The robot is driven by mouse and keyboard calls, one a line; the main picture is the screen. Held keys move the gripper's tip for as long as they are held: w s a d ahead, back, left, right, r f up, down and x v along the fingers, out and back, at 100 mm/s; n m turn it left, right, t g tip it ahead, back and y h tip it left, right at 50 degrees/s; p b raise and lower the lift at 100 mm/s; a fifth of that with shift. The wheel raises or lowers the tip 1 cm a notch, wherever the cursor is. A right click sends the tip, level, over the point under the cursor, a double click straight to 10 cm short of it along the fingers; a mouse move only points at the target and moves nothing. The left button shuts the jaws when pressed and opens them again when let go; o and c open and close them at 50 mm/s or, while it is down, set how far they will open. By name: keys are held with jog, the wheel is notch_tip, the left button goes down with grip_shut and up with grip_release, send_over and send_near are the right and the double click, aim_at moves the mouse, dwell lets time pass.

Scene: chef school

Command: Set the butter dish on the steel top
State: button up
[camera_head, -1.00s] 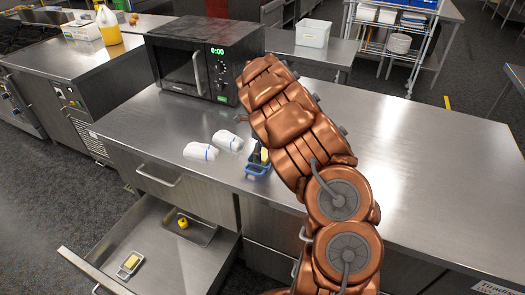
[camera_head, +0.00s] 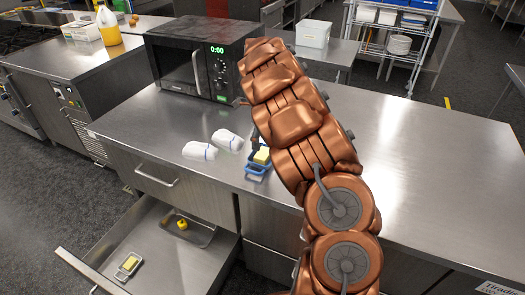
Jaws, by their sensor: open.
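A small blue dish (camera_head: 257,172) with a yellow block of butter (camera_head: 262,155) stands on the steel top (camera_head: 200,115), near its front edge and just left of my arm. A second, pale dish (camera_head: 119,275) holding a yellow block (camera_head: 130,263) lies in the open drawer below. My copper-coloured arm reaches up over the steel top from the lower right. My gripper is hidden behind the arm; I cannot make out its fingers or its distance from the blue dish.
Two white rolled cloths (camera_head: 198,151) (camera_head: 227,139) lie left of the blue dish. A black microwave (camera_head: 180,62) stands behind them. The open drawer (camera_head: 165,275) juts out at lower left, holding a small tray (camera_head: 200,236) with a yellow item. The steel top is clear to the right.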

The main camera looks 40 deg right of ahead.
aim_at(262, 153)
notch_tip(262, 153, up, 6)
jog(key=b, duration=0.2)
jog(key=s+a+r+n, duration=0.5)
jog(key=s+a+n, duration=0.1)
jog(key=s, duration=0.1)
jog(key=s+a+f+n, duration=0.1)
jog(key=s+a+n, duration=0.5)
jog(key=s+n, duration=0.2)
jog(key=s+a+f+n+g, duration=0.1)
jog(key=s+a+n, duration=0.5)
jog(key=s, duration=0.7)
jog(key=s+a+f+n, duration=0.3)
jog(key=s+a+n, duration=0.3)
jog(key=s+n, duration=0.3)
jog(key=shift+s+a+n+g, duration=0.35)
jog(key=shift+s+n+g, duration=0.05)
jog(key=shift+s, duration=0.25)
jog(key=shift+f, duration=0.1)
jog(key=shift+c, duration=0.2)
